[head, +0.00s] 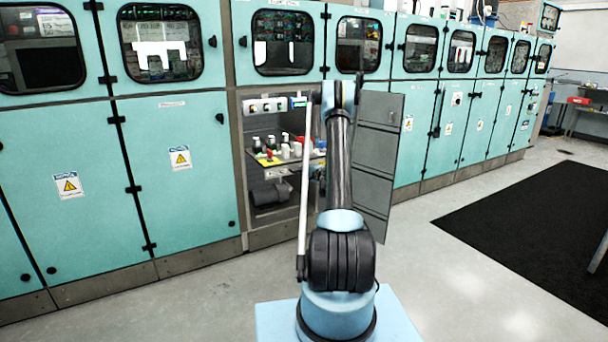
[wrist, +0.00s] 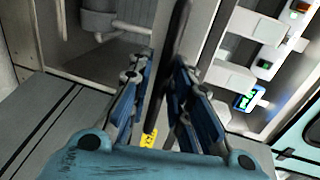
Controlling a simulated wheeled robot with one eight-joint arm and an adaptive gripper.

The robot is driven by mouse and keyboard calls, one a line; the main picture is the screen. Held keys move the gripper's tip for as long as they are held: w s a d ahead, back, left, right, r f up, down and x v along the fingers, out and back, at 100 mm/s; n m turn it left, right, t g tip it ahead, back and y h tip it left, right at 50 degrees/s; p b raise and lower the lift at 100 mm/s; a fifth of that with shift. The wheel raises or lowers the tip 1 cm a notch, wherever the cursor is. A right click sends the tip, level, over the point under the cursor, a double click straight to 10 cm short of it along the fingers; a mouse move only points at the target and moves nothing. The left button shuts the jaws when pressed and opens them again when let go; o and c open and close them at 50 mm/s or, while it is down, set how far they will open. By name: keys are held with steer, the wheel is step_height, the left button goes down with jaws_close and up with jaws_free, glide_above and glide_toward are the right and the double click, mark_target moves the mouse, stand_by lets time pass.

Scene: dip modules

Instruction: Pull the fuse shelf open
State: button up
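The fuse shelf (head: 290,162) is a dark, thin plate inside an open cabinet bay in the head view. Red, white and dark fuse parts stand on it, with yellow pieces near its front. In the wrist view, the shelf (wrist: 161,100) shows nearly edge-on as a dark strip. My gripper (wrist: 162,68) has its two blue-grey fingers apart, one on each side of this strip. A gap shows on the left; contact on the right cannot be told. In the head view my arm hides the gripper and the shelf's right end.
The bay's grey door (head: 378,150) stands open to the right of my arm. Closed teal cabinets (head: 180,190) line both sides. Grey floor lies in front, with a black mat (head: 535,220) at right.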

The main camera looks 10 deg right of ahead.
steer(key=v, duration=1.1)
steer(key=shift+f, duration=0.1)
steer(key=s+a+r+n+g+y, duration=0.1)
steer(key=s+a+r+n+g, duration=0.25)
steer(key=s+a+r, duration=0.55)
steer(key=s+a+r+n+g, duration=0.2)
steer(key=s+a+r+n, duration=0.1)
steer(key=s, duration=0.4)
steer(key=s+a+r+n+g, duration=0.1)
steer(key=s+a+r+n, duration=0.1)
steer(key=s+a+r, duration=0.35)
steer(key=s+f+n+g+h, duration=0.2)
steer(key=s+n+g, duration=0.1)
steer(key=s, duration=1.7)
steer(key=s+d+f+n+g+h, duration=0.1)
steer(key=s+d+f+h, duration=0.1)
steer(key=s, duration=0.8)
steer(key=s+d+f+n+g+h, duration=0.1)
steer(key=s+f, duration=0.3)
steer(key=s, duration=0.6)
steer(key=shift+s+d+f+n+g+h, duration=0.3)
steer(key=shift+d+n+g+h, duration=0.15)
steer(key=shift+n+g, duration=0.1)
